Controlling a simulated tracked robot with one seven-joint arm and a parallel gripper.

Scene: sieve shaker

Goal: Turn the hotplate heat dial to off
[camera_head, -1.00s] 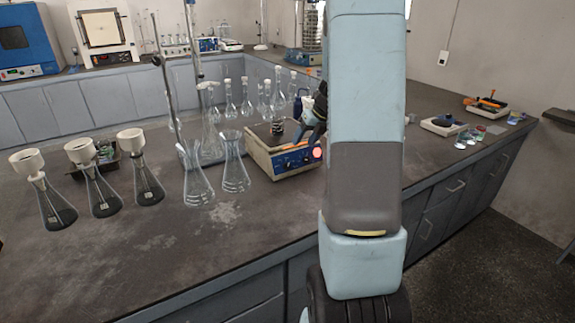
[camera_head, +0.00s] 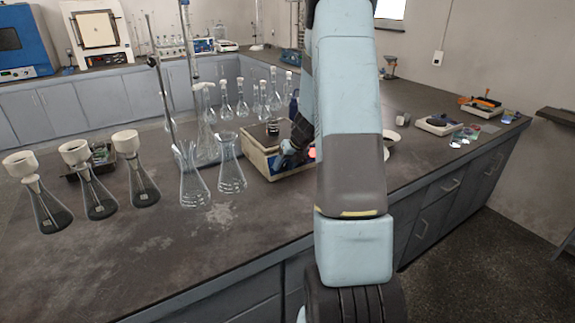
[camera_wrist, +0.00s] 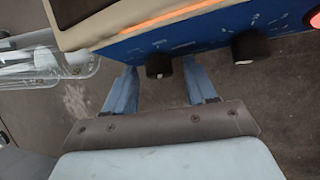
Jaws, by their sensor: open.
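The hotplate (camera_head: 257,160) stands on the bench in the head view, cream-sided, with a dark item on its top. Its blue front panel (camera_wrist: 135,48) shows in the wrist view, with an orange glowing strip (camera_wrist: 175,14) above and two black knobs, a left one (camera_wrist: 158,65) and a right one (camera_wrist: 250,47). No markings tell which is the heat dial. My gripper (camera_wrist: 159,70) is open, its blue fingers pointing at the panel, one on each side of the left knob, with gaps visible. In the head view my gripper (camera_head: 288,158) is at the hotplate's front, partly hidden by my arm.
Two empty conical flasks (camera_head: 230,165) stand left of the hotplate, close to it. Several stoppered volumetric flasks (camera_head: 242,100) stand behind. Funnel-topped flasks (camera_head: 142,185) stand further left. A small balance-like device (camera_head: 440,126) sits to the right. The front bench top is clear.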

